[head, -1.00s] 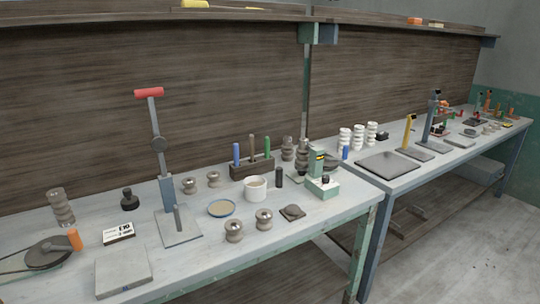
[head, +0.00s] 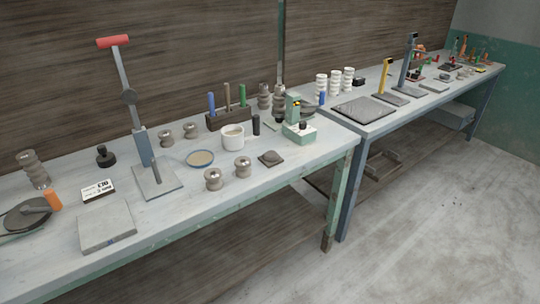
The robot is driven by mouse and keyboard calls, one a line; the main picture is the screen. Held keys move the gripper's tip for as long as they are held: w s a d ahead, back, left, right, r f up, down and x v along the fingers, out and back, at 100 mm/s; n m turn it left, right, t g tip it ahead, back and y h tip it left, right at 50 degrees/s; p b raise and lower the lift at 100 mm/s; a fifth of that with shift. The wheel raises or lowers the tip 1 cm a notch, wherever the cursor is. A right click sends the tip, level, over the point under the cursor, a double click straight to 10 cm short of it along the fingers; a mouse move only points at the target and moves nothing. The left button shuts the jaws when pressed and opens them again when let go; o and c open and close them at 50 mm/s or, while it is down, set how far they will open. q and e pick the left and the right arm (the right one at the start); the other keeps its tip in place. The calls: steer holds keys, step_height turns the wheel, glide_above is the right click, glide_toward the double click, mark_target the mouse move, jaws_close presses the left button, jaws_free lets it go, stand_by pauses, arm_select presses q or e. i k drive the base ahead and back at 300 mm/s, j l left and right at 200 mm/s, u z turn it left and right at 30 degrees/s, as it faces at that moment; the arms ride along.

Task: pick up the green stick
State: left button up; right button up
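The green stick (head: 242,96) stands upright in a dark wooden holder (head: 229,122) on the near workbench, at the right end of the holder. A brown stick (head: 227,97) and a blue stick (head: 211,104) stand in the same holder to its left. The lower end of the green stick is hidden in the holder. Neither of my grippers shows in the head view.
A white cup (head: 233,138) and a black cylinder (head: 256,125) stand in front of the holder. Grey spools (head: 265,97) stand to its right, near a green device (head: 298,128). A red-handled press (head: 143,150) rises at the left. The bench front (head: 200,240) is mostly clear.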

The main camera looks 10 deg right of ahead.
mark_target(243, 102)
steer(key=i+l+z, duration=0.2)
steer(key=i+l, duration=0.55)
steer(key=i, duration=0.05)
